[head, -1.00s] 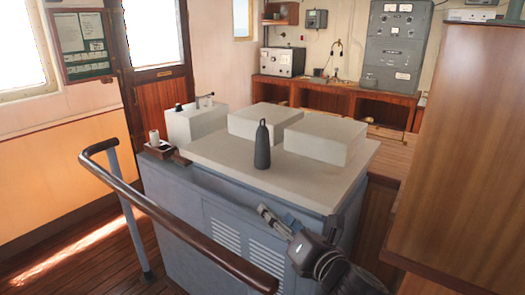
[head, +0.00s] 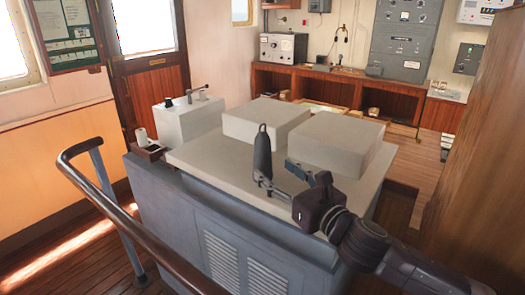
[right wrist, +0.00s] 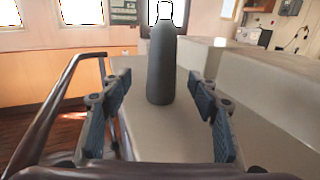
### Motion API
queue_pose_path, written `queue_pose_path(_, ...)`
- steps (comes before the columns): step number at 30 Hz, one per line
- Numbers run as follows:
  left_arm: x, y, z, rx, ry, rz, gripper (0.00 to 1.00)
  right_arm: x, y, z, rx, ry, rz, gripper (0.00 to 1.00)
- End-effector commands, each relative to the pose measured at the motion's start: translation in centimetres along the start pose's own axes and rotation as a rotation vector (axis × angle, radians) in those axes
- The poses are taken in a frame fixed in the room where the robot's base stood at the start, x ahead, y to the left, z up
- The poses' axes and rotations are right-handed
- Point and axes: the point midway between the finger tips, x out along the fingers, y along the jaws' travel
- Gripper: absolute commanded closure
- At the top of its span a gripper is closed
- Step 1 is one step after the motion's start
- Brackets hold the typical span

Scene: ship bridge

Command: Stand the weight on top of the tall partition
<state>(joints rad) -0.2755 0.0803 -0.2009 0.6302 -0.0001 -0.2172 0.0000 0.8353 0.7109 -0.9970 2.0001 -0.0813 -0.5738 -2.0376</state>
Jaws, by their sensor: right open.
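The weight (head: 262,157) is a dark grey, bottle-shaped piece with a ring at its top, standing upright on the grey counter (head: 205,166). In the right wrist view the weight (right wrist: 161,66) stands ahead, centred between the fingers. My right gripper (head: 273,173) is open, with its fingertips close to the weight's lower part; I cannot tell whether they touch it. Pale raised blocks stand on the counter: a left one (head: 190,124), a middle one (head: 262,122) and a right one (head: 335,142). I cannot tell which is the tall partition. My left gripper is out of view.
Small fittings sit on the left block, and a small brown tray (head: 148,152) holds a white cup (head: 142,136) beside it. A brown handrail (head: 125,238) curves in front. A wooden panel (head: 475,150) stands at the right. The counter's left part is clear.

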Motion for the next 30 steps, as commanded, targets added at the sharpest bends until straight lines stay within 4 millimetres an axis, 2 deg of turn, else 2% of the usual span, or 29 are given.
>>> queue_pose_path(5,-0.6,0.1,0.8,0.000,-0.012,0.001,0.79,1.3,0.0,0.2,0.002,0.000,0.000,0.45)
queue_pose_path(10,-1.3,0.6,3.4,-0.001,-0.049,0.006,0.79,2.9,-0.1,0.4,0.003,0.000,0.000,0.45)
queue_pose_path(14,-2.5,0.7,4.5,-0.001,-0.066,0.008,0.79,4.4,-0.3,0.8,0.004,0.000,-0.001,0.45)
queue_pose_path(18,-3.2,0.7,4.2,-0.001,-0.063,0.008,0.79,6.3,-0.5,0.9,0.005,0.000,0.000,0.45)
queue_pose_path(21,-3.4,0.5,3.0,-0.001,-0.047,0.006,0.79,7.3,-0.5,0.8,0.003,0.000,-0.001,0.45)
queue_pose_path(26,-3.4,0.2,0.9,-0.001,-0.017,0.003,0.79,7.8,-0.5,0.7,0.002,0.000,0.000,0.45)
queue_pose_path(30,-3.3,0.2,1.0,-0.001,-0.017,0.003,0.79,7.8,-0.5,0.6,0.002,0.000,0.000,0.45)
